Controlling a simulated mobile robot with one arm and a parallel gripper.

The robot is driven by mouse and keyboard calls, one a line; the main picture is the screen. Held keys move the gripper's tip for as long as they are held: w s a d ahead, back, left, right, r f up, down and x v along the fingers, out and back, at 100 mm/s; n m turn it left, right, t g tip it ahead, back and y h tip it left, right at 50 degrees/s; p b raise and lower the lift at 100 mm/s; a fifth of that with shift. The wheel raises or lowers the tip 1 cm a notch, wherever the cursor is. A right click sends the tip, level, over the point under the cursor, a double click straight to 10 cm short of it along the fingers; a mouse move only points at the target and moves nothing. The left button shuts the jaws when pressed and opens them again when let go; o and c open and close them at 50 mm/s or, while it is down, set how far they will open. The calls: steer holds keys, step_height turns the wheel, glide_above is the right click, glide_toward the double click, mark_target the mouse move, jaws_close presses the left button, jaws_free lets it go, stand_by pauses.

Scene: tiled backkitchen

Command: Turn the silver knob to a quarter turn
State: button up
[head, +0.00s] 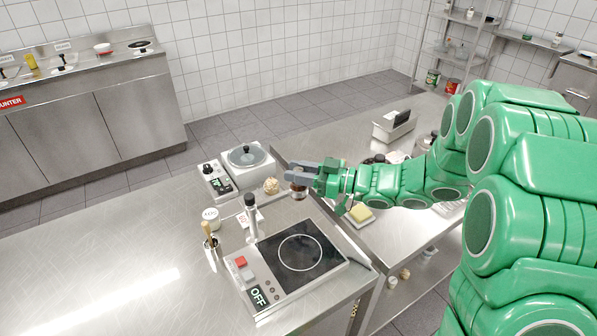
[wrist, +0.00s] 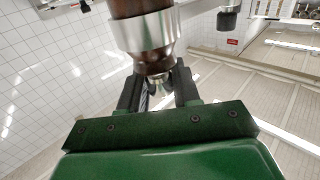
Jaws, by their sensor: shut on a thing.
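A dark brown, turned mill-like object with a broad silver band (wrist: 142,32) fills the top middle of the wrist view. At its narrow end a small silver knob (wrist: 157,82) sits between my fingers. My gripper (wrist: 158,90) is shut on this knob. In the head view my gripper (head: 298,172) reaches left over the steel counter, and the brown and silver body (head: 299,192) shows just below its grey fingers. The knob is hidden by the fingers there, and how far it is turned cannot be told.
A hotplate (head: 301,252) with an OFF display is in front. A black-topped silver post (head: 251,216) stands behind it. A small appliance with a round lid (head: 247,156) and a beige lump (head: 271,185) are close to my gripper. The left counter is mostly clear.

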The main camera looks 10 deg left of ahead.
steer(key=shift+r+m+t+h, duration=0.1)
steer(key=shift+m+t+h, duration=0.1)
steer(key=shift+m+t, duration=0.85)
steer(key=shift+m+t+h, duration=0.2)
steer(key=shift+m+t, duration=0.35)
steer(key=shift+t, duration=0.9)
steer(key=o, duration=0.9)
steer(key=shift+v, duration=3.9)
